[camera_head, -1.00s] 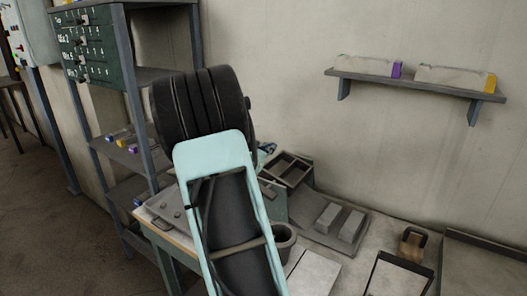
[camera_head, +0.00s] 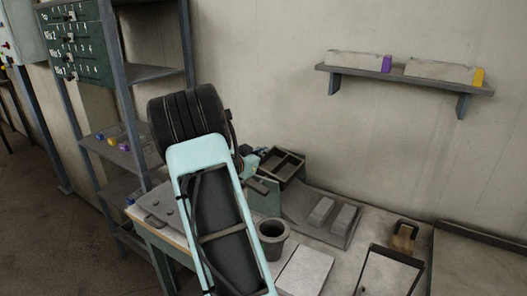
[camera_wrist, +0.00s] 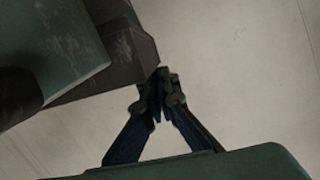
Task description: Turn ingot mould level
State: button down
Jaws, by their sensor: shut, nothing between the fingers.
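A dark open box with two compartments (camera_head: 289,165), which looks like the ingot mould, stands at the back of the bench in the head view. I cannot tell whether it is level. My gripper (camera_head: 262,152) shows small and partly hidden behind my arm, close to the box's left side. In the wrist view my gripper (camera_wrist: 162,90) has its fingertips together with nothing between them. The tips are near the corner of a dark block (camera_wrist: 120,50) with a greenish face; I cannot tell if they touch.
A grey pot (camera_head: 272,240) stands on the bench in front of the box. A tray (camera_head: 300,207) with two pale bars is to the right. A wall shelf (camera_head: 400,78) holds pale blocks with purple and yellow ends. A metal rack (camera_head: 120,80) stands left.

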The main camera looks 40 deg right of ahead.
jog(key=shift+w+a+f+n+p, duration=0.2)
jog(key=shift+w+n+p, duration=0.15)
jog(key=shift+p, duration=0.3)
jog(key=shift+w+f, duration=0.1)
jog(key=shift+f, duration=0.35)
jog(key=shift+r, duration=0.1)
